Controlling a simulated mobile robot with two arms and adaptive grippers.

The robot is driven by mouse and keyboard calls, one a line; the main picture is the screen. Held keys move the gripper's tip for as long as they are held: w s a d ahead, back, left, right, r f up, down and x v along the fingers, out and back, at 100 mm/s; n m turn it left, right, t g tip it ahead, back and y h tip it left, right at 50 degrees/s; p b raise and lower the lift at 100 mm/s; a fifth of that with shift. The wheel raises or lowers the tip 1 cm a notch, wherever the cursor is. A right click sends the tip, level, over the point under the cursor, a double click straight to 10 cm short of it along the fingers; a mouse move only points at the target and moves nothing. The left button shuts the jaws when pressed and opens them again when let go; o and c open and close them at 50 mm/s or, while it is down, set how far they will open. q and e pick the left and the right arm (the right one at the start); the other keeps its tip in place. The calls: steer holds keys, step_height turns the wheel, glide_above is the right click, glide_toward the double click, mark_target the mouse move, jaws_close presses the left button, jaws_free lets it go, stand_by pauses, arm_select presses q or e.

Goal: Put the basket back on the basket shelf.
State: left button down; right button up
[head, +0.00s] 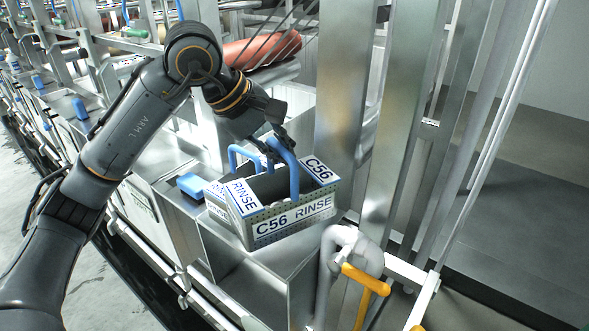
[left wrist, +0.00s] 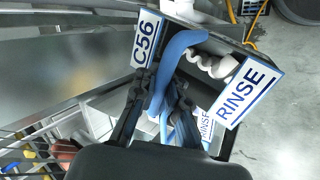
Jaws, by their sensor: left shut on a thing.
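The basket (head: 292,217) is a perforated metal box with white C56 and RINSE labels and a blue handle (head: 291,172). My left gripper (head: 278,140) is shut on that handle from above. In the left wrist view, my left gripper (left wrist: 165,92) closes on the blue handle (left wrist: 183,48), with the basket's RINSE label (left wrist: 241,93) beside it. The basket hangs slightly tilted over an open steel box-like structure (head: 302,266). Whether it touches the metal there is unclear. I cannot tell which part is the basket shelf. My right gripper is out of view.
Another blue handle (head: 235,152) and a smaller RINSE label sit just behind the basket, perhaps a second basket. A blue block (head: 191,185) lies left. Tall steel posts (head: 345,90) and a white bent pipe with a yellow handle (head: 366,279) stand close on the right.

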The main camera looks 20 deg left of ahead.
arm_select(q)
steer(key=p, duration=0.2)
glide_above(282, 185)
steer(key=d, duration=0.2)
step_height(282, 185, down, 5)
steer(key=shift+w+f+p, duration=0.3)
steer(key=shift+w+f, duration=0.2)
steer(key=shift+w, duration=0.25)
steer(key=shift+w+d+f+p, duration=0.1)
steer(key=shift+w+f+p, duration=0.05)
steer(key=shift+f+p, duration=0.2)
step_height(282, 185, down, 2)
steer(key=shift+f+p, duration=0.15)
steer(key=shift+p, duration=0.6)
steer(key=shift+f, duration=0.2)
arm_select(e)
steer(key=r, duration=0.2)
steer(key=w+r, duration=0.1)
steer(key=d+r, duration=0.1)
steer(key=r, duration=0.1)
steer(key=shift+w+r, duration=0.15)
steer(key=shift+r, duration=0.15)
